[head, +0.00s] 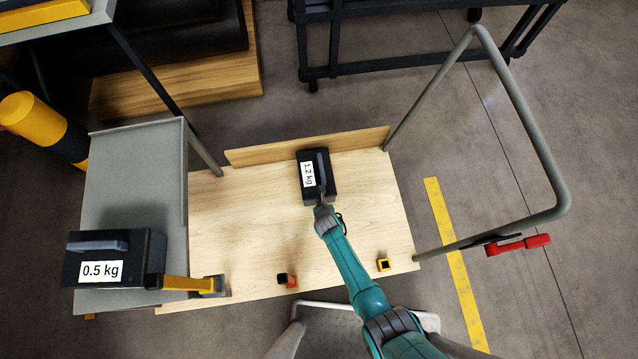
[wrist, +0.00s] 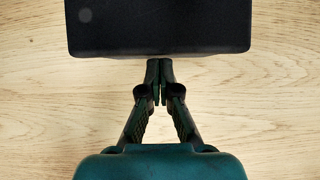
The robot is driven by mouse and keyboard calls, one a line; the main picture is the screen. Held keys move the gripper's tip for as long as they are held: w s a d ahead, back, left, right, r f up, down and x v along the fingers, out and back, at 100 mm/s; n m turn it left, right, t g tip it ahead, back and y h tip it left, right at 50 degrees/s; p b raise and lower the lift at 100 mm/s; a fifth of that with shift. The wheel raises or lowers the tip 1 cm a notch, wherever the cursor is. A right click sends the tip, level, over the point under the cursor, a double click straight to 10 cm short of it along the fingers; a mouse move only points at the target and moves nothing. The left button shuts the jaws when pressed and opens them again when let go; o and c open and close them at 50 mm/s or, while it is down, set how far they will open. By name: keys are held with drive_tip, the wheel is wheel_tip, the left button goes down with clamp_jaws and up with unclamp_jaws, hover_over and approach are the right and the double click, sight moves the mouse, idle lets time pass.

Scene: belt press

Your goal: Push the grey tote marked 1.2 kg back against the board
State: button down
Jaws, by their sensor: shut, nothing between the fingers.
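The tote marked 1.2 kg (head: 307,173) is a dark grey, nearly black box with a handle on top. It stands upright on the pale wooden deck, close in front of the low wooden board (head: 260,153) along the far edge. The tote's top overlaps the board in the head view, so I cannot tell whether they touch. My gripper (head: 320,206) is shut and empty at the tote's near side. In the wrist view its fingertips (wrist: 159,63) meet the lower edge of the tote (wrist: 158,28), seeming to touch it near its middle.
A similar tote marked 0.5 kg (head: 100,271) sits at the left on a grey metal shelf (head: 130,180). Small orange (head: 292,281) and yellow (head: 383,264) pieces lie along the deck's near edge. A bent grey tube handle (head: 540,140) rises at the right. The deck beside the 1.2 kg tote is clear.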

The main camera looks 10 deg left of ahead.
drive_tip(key=shift+w+a, duration=0.25)
drive_tip(key=shift+w, duration=0.45)
drive_tip(key=shift+s+d, duration=0.25)
drive_tip(key=shift+s, duration=0.6)
drive_tip(key=shift+s+d, duration=0.25)
drive_tip(key=shift+s, duration=0.6)
drive_tip(key=shift+s+d, duration=0.25)
drive_tip(key=shift+s, duration=0.6)
wheel_tip(320, 180, up, 7)
